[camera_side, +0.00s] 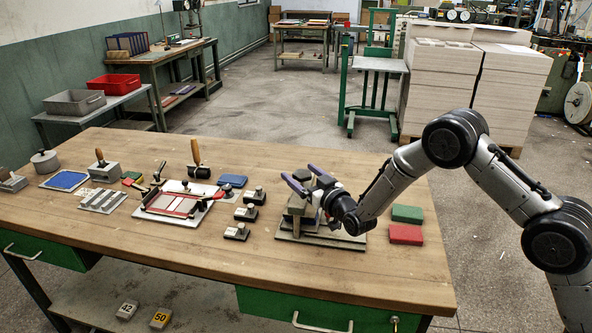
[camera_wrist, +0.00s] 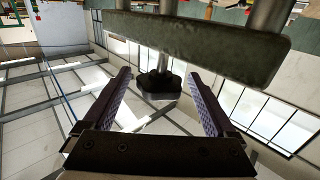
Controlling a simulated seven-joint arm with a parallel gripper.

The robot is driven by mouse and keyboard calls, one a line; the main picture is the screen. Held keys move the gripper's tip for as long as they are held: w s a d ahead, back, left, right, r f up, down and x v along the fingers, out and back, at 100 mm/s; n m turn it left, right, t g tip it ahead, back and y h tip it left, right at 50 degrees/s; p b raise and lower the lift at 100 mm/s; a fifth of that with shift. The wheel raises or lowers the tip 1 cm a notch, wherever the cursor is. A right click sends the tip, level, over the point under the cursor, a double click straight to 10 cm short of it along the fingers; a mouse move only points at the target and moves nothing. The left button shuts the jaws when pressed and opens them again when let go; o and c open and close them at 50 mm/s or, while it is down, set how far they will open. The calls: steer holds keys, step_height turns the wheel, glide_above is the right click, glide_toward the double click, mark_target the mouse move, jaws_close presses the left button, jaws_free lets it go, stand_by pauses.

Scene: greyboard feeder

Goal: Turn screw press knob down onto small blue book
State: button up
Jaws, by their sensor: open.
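The screw press (camera_side: 297,208) stands on the right part of the wooden table, largely hidden behind my gripper and wrist. In the wrist view its thick crossbar (camera_wrist: 200,42) spans the upper part. A dark lobed knob (camera_wrist: 158,86) on a short metal shaft sits by the crossbar, in the gap between my fingers. My gripper (camera_side: 303,177) is at the top of the press. Its two purple-padded fingers (camera_wrist: 159,76) are open, one on each side of the knob with visible space. A blue book-like block (camera_side: 233,181) lies left of the press.
A green book (camera_side: 407,213) and a red book (camera_side: 405,234) lie right of the press. Several small dark-handled stamps (camera_side: 246,212) stand close on its left. A red-framed jig (camera_side: 177,203) lies farther left. The table front is clear.

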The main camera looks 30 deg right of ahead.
mark_target(297, 170)
steer(key=shift+w, duration=1.55)
steer(key=c, duration=1.4)
steer(key=shift+o, duration=0.2)
